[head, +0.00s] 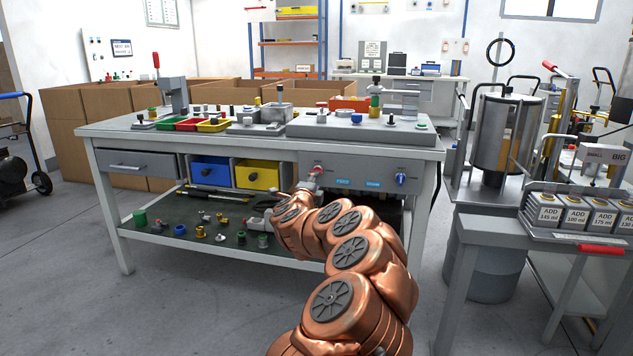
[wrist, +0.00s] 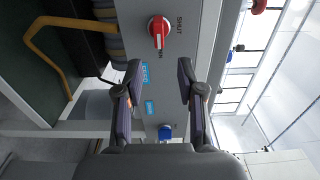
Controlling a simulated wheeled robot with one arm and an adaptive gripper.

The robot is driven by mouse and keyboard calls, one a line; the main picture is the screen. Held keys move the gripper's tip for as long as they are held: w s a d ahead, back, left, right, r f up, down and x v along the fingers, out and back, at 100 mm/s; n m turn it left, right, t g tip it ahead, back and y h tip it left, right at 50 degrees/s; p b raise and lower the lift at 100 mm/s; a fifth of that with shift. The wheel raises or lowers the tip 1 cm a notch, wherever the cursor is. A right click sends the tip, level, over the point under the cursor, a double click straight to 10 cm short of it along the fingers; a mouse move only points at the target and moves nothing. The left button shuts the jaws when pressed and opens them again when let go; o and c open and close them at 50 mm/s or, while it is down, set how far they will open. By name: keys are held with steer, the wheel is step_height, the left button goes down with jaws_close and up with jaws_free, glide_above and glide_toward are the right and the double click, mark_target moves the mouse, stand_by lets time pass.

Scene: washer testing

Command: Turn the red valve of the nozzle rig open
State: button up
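The red valve (wrist: 159,30) is a round knob with a white base and a pale pointer mark, set in the grey panel at the top of the wrist view. "SHUT" is printed to its right; a partly hidden word ending "EN" is below it. In the head view the valve (head: 317,170) shows small on the bench's front panel. My gripper (wrist: 159,68) is open and empty, its two dark fingers spread, with the valve ahead beyond the fingertips and apart from them. In the head view my arm reaches to the panel and largely hides the gripper.
A blue knob (head: 400,179) sits farther right on the panel; it also shows between my fingers in the wrist view (wrist: 165,132). Blue labels (head: 343,181) lie between the knobs. Yellow (head: 257,175) and blue bins are left of the panel. Loose fittings lie on the lower shelf (head: 160,240).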

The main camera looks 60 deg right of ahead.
steer(key=shift+v, duration=2.85)
steer(key=shift+f, duration=0.1)
